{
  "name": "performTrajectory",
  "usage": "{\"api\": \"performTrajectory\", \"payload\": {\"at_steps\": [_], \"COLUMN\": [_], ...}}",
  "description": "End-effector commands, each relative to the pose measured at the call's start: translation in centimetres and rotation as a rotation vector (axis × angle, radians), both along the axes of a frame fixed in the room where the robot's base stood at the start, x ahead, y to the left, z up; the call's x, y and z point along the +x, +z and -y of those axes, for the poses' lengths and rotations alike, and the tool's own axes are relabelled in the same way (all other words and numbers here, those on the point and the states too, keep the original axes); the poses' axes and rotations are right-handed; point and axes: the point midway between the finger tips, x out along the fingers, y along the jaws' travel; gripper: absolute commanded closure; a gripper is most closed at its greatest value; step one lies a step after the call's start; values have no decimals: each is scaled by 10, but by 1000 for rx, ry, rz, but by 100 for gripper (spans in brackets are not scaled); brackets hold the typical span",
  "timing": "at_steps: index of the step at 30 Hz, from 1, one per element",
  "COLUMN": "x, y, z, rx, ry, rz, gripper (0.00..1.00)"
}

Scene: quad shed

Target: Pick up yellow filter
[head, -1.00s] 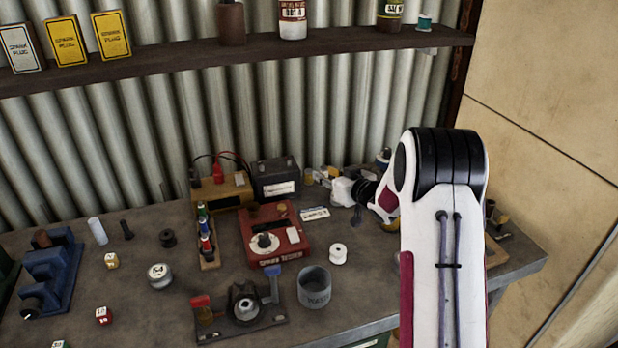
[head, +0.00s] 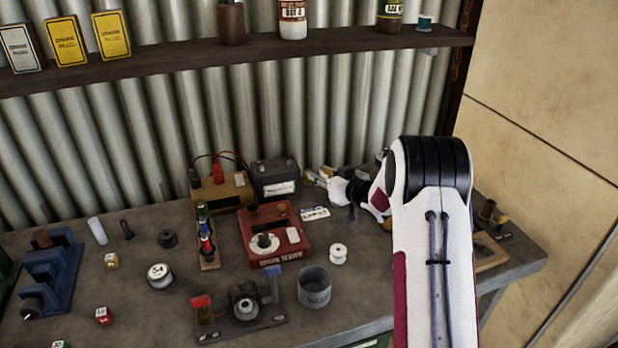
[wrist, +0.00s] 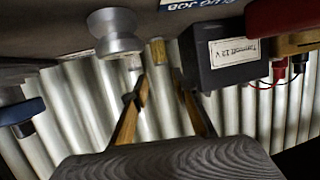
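A small yellow piece, likely the yellow filter (wrist: 157,50), shows in the wrist view beyond the gap between my fingertips. It looks apart from both fingers, and a small pale piece sits beside it. My gripper (wrist: 161,85) is open, with its two tan, dark-tipped fingers spread and nothing between them. In the head view my gripper (head: 317,176) is at the back of the bench, just right of the black battery (head: 276,180). There I cannot tell the filter apart from the tan fingers.
In the wrist view a grey flared piece (wrist: 116,38) is close to the left finger, and the battery (wrist: 225,60) is close to the right. The corrugated wall (head: 130,150) stands behind. A red tester (head: 272,238) and white spool (head: 338,253) are in front.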

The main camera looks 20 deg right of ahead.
Motion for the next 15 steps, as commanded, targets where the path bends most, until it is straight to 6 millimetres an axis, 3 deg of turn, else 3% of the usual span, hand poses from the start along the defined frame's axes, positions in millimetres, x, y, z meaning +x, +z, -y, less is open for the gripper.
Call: {"api": "performTrajectory", "payload": {"at_steps": [15], "x": [7], "y": [-4], "z": [-2], "rx": [0], "ry": [0], "rz": [-1], "gripper": [72]}}
